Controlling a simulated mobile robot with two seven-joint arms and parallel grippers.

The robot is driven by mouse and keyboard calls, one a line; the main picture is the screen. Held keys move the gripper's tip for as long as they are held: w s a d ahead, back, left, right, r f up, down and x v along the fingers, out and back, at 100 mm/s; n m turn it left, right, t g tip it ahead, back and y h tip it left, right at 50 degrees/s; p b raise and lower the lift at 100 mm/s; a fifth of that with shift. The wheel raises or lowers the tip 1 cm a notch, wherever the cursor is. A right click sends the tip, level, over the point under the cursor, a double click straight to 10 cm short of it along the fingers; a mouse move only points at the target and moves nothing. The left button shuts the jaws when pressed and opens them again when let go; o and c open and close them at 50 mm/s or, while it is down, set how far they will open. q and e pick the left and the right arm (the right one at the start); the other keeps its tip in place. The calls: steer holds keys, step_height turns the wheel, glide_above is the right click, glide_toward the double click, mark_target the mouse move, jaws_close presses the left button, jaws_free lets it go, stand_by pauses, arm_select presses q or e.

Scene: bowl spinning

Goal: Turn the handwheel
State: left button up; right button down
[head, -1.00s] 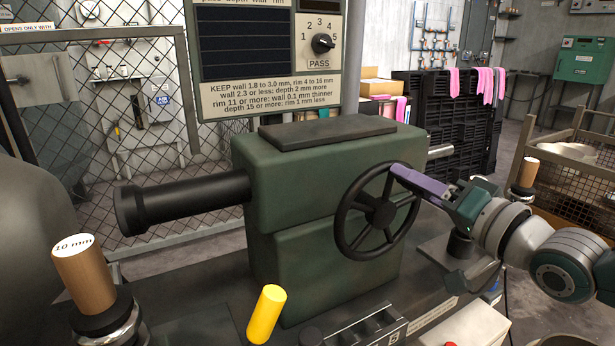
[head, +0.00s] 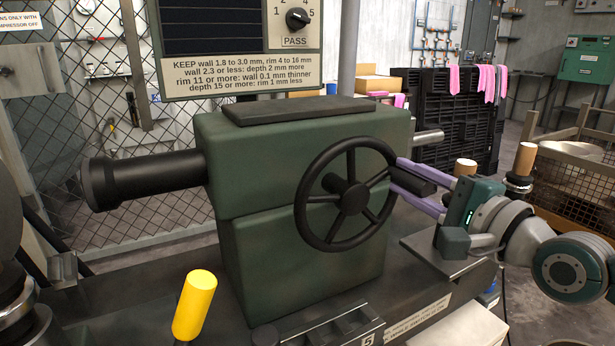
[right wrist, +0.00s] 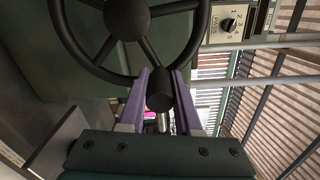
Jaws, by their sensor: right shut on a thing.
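The black handwheel (head: 348,194) with its spokes is mounted on the front of the green machine housing (head: 290,250). A black crank handle (head: 412,182) sticks out from the right side of its rim. My right gripper (head: 396,175) comes from the right, its two purple fingers on either side of this handle, shut on it. In the right wrist view the handle (right wrist: 160,92) sits between the fingers, and the wheel's rim and hub (right wrist: 127,18) are just beyond. My left gripper is not in view.
A yellow-topped lever (head: 194,305) stands in front of the housing. A black spindle (head: 140,178) points left from it. A sign panel with a dial (head: 297,18) is above. A wooden-topped post (head: 522,160) and a wire basket (head: 575,175) are at right.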

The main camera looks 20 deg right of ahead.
mark_target(392, 196)
steer(key=shift+d+f+m+b, duration=0.15)
steer(key=shift+f+m+b, duration=0.95)
steer(key=shift+m+b, duration=0.5)
steer(key=shift+d+f+m+b, duration=0.1)
steer(key=shift+f+m+b, duration=1)
steer(key=shift+m+b, duration=0.5)
steer(key=c, duration=0.6)
jaws_free()
steer(key=shift+s+p, duration=0.3)
steer(key=shift+s, duration=0.2)
steer(key=s+p, duration=0.1)
steer(key=s, duration=0.8)
steer(key=shift+d, duration=0.4)
